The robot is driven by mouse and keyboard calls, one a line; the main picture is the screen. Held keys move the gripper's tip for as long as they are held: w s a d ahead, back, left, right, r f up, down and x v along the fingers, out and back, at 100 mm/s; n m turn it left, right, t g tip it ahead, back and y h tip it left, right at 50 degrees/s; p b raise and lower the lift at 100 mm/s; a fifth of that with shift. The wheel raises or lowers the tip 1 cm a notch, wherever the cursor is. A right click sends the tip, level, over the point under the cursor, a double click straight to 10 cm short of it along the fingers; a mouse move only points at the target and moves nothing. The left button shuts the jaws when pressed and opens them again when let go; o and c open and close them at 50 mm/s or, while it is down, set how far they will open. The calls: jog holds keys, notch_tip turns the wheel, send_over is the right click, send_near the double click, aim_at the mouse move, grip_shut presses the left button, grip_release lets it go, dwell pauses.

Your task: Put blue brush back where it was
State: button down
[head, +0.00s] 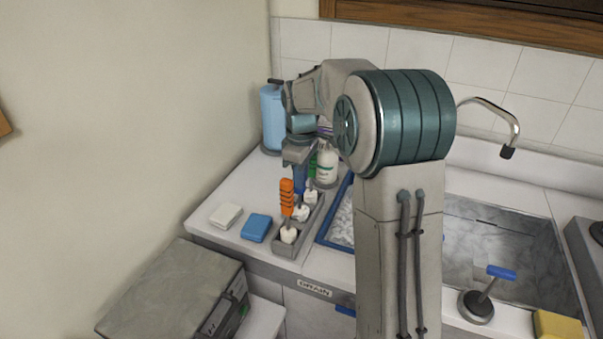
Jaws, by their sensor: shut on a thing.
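The blue brush (299,180) hangs upright under my gripper (298,160), which is shut on its handle. It is over the far part of a narrow grey rack (285,248) on the counter. An orange-handled brush (287,195) stands in the rack, and several white brush heads (301,214) show along it. A green handle (312,167) shows just behind the blue one. The picture is too small to tell whether the blue brush's lower end is seated in the rack or just above it.
A blue sponge (257,228) and a white one (226,215) lie left of the rack. A white bottle (327,165) and a blue container (271,118) stand behind. Right are a blue-rimmed tray (324,238), a sink, a blue-handled tool (500,273) and a yellow sponge (557,326).

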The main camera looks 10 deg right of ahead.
jog(key=c, duration=1.3)
grip_release()
jog(key=shift+f, duration=0.1)
